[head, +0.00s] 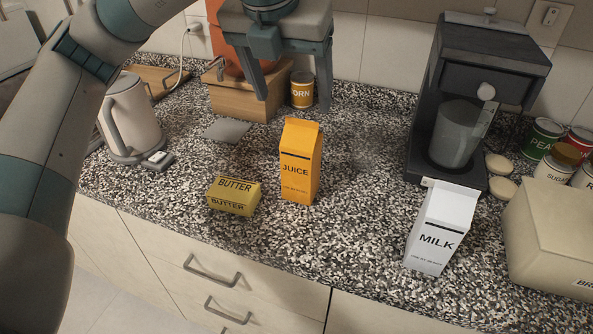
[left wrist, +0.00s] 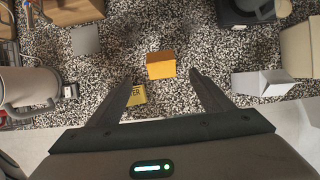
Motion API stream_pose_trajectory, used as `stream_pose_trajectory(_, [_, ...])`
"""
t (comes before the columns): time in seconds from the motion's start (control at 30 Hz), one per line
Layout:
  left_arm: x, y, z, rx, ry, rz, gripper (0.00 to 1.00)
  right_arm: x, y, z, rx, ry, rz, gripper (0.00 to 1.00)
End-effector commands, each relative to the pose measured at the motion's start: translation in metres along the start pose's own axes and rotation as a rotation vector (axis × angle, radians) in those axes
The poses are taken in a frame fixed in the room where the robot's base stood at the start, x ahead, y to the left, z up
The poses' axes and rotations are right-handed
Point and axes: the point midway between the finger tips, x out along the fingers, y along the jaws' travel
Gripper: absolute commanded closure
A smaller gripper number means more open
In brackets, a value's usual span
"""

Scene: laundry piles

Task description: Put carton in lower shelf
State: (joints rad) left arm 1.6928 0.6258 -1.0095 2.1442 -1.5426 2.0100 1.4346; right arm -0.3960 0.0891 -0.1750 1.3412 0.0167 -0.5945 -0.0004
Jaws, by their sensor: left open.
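An orange juice carton (head: 300,168) stands upright on the speckled counter, near its middle. A white milk carton (head: 437,230) stands upright at the counter's front edge, to the right. My left gripper (head: 296,98) is open and empty, raised above the counter behind the juice carton in the head view. In the left wrist view, its spread fingers frame the view of the juice carton (left wrist: 161,65) from above, with the milk carton (left wrist: 262,83) off to the right. My right gripper does not show. No lower shelf can be made out in either view.
A yellow butter box (head: 233,196) lies left of the juice carton. A kettle (head: 131,117) stands at left, a dark coffee machine (head: 477,75) at back right. A beige box (head: 552,237) and several cans (head: 543,138) are at right. Counter between the cartons is clear.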

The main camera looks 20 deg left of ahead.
Motion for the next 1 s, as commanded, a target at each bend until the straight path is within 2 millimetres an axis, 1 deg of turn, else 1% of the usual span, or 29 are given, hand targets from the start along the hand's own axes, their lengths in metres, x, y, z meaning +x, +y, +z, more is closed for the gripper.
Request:
stream_pose_trajectory(0.27, [0.002,0.000,0.000,0.002,0.001,0.000,0.27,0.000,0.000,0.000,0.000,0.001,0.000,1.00])
stream_pose_trajectory(0.37, [0.006,0.000,0.000,0.003,0.002,0.000,0.27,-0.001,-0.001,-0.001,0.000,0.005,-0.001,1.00])
stream_pose_trajectory(0.47, [0.016,0.000,-0.001,0.003,0.004,0.000,0.27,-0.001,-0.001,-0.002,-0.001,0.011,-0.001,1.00])
stream_pose_trajectory(0.73, [0.052,0.000,-0.001,0.003,0.005,0.000,0.27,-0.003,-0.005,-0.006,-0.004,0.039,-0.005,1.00])
stream_pose_trajectory(0.87, [0.075,0.000,-0.001,0.003,0.006,0.001,0.27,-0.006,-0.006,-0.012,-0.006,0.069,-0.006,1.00])
stream_pose_trajectory(1.0, [0.099,0.001,-0.001,0.003,0.005,0.001,0.27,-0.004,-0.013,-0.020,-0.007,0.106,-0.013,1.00])
